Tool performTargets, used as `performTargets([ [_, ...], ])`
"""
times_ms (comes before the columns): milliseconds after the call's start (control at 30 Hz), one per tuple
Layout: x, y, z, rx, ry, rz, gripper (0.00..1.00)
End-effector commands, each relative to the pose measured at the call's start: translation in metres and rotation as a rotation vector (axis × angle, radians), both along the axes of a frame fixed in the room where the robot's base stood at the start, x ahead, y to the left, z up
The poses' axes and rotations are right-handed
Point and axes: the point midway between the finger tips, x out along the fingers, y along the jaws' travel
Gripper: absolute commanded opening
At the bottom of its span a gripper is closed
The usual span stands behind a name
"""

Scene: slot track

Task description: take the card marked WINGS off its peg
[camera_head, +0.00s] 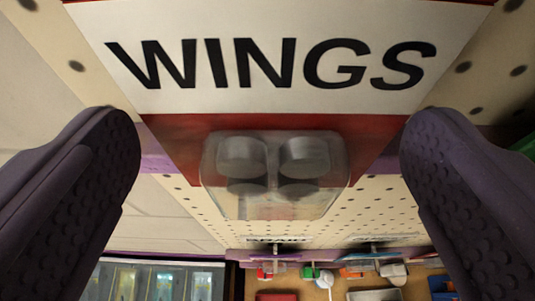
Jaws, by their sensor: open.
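The WINGS card (270,62) fills the top middle of the view. It has a white panel with black letters, a red lower part and a clear blister holding small grey round pieces (272,165). My gripper (270,165) is open, with one dark ridged finger on each side of the card. The card lies between the fingers in the picture. I cannot tell whether either finger touches it. The peg that holds the card is not visible.
A cream pegboard (390,205) with rows of holes is behind the card. Lower down hang several small coloured items (310,272) on pegs with labels. A lit glass-fronted case (160,280) stands at the bottom left.

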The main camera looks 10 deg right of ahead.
Motion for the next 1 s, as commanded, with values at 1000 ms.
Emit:
performTargets([
  [1000,0.0052,-0.0009,0.0053,-0.001,0.000,0.000,0.68],
])
